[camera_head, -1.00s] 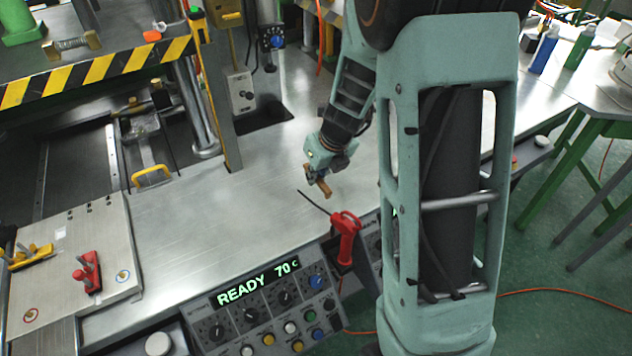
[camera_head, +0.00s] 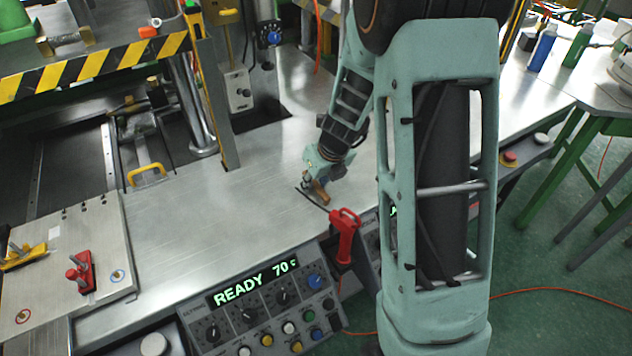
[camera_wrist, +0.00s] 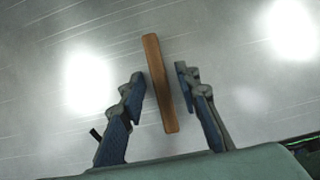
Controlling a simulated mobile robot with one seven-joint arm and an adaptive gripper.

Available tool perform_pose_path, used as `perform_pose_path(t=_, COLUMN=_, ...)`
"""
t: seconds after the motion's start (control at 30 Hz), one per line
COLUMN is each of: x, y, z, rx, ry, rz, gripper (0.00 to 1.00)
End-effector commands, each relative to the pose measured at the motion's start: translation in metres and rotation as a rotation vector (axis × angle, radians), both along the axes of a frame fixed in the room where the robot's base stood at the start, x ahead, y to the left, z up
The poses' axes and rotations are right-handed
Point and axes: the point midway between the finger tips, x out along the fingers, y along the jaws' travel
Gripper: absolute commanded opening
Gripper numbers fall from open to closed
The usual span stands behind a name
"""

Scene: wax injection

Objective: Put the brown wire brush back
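The brown wire brush (camera_wrist: 160,90) shows in the wrist view as a narrow brown bar, lengthwise between my two fingers. My gripper (camera_wrist: 160,82) is open, with a visible gap between the bar and each fingertip. In the head view my gripper (camera_head: 314,186) is low over the metal table, and the brush (camera_head: 321,195) shows at its fingertips. The brush's bristles cannot be made out. I cannot tell exactly how high the fingers are above the table.
A red-handled tool (camera_head: 345,235) with a thin dark rod stands close by, its rod reaching near my gripper. The control panel (camera_head: 270,305) reading READY 70 lies in front. A grey switch box (camera_head: 238,90) stands behind.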

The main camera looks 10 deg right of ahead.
Motion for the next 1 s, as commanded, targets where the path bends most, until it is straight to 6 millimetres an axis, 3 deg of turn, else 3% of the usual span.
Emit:
perform_pose_path(t=0.33, x=-0.001, y=0.0, z=0.011, rx=-0.001, ry=-0.002, rz=0.001, gripper=0.3)
perform_pose_path(t=0.8, x=-0.034, y=-0.011, z=0.096, rx=0.0, ry=-0.003, rz=0.001, gripper=0.3)
perform_pose_path(t=1.0, x=-0.042, y=-0.013, z=0.113, rx=0.0, ry=-0.001, rz=0.001, gripper=0.3)
